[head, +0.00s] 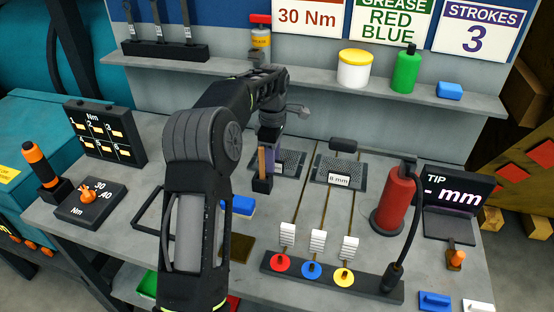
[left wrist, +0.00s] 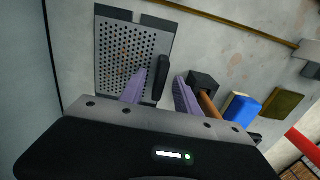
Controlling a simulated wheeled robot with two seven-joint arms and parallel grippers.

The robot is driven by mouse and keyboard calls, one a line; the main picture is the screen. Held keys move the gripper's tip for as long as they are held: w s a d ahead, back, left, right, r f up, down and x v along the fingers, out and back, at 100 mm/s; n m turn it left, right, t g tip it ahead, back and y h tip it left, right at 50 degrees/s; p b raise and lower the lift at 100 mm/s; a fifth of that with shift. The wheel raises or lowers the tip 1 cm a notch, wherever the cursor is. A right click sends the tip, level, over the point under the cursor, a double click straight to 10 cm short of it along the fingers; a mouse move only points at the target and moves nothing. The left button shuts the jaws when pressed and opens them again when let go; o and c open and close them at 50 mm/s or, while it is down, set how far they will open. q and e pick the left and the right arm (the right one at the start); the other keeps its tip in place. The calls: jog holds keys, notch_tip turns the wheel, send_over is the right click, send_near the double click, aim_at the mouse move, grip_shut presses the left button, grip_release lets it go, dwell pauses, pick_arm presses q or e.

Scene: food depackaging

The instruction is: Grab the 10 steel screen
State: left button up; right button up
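A grey perforated steel screen (head: 291,160) lies on the bench, partly hidden behind my left gripper (head: 268,158). Its size label cannot be read. In the left wrist view the same kind of perforated plate (left wrist: 125,55) shows with a black upright handle (left wrist: 161,78) at its right edge. The two purple fingers of my left gripper (left wrist: 160,86) are apart, one on each side of the handle in the picture; contact cannot be told. A second screen (head: 345,168) with an "8 mm" label lies to the right. My right gripper is in neither view.
A black block (head: 262,184) holding a brown-handled tool stands close beside my left fingers. A blue block (head: 238,206) lies nearby. A red cylinder (head: 396,198) and a TIP display (head: 458,190) stand at right. A slider panel (head: 330,279) lies in front.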

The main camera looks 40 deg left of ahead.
pick_arm(q)
jog(key=shift+f, duration=0.7)
jog(key=shift+c, duration=0.2)
grip_shut()
dwell(1.0)
